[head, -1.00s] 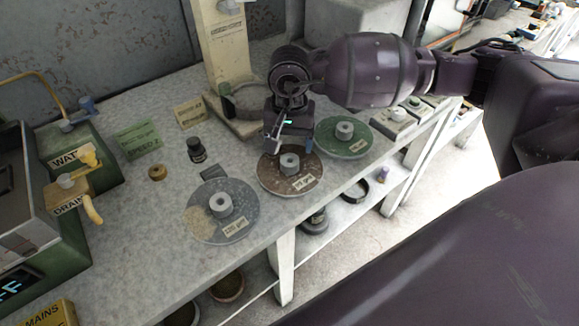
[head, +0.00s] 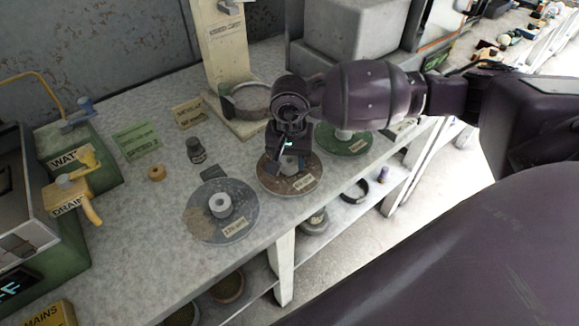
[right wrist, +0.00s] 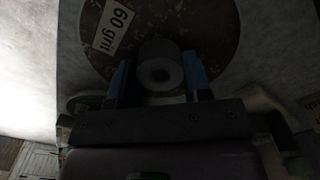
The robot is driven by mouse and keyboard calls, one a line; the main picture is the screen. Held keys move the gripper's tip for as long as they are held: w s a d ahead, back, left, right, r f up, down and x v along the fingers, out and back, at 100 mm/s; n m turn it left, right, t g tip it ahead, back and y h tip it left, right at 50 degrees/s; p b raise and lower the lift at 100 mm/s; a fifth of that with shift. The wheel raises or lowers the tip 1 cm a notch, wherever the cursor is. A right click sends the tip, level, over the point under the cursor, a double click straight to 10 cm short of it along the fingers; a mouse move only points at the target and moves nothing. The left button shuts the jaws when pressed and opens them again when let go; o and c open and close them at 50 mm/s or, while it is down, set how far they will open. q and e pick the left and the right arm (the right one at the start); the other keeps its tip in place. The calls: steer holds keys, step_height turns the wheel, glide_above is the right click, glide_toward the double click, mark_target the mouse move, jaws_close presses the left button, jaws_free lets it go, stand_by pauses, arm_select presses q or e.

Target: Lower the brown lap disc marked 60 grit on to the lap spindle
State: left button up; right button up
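The brown lap disc (head: 272,184) lies flat on the bench near its front edge. Its label reads 60 grit in the right wrist view (right wrist: 117,27). A pale round hub (right wrist: 160,66) stands at its middle. My right gripper (head: 286,163) is down over this hub. In the right wrist view its blue fingers (right wrist: 160,80) are spread, one on each side of the hub; I cannot tell whether they touch it. My left gripper is not in view. I cannot make out the lap spindle.
A grey disc (head: 240,207) lies left of the brown one, a green disc (head: 347,146) to its right under my arm. A green machine with taps (head: 75,190) stands left.

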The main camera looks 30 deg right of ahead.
steer(key=c, duration=0.6)
steer(key=shift+r, duration=0.15)
steer(key=shift+c, duration=0.2)
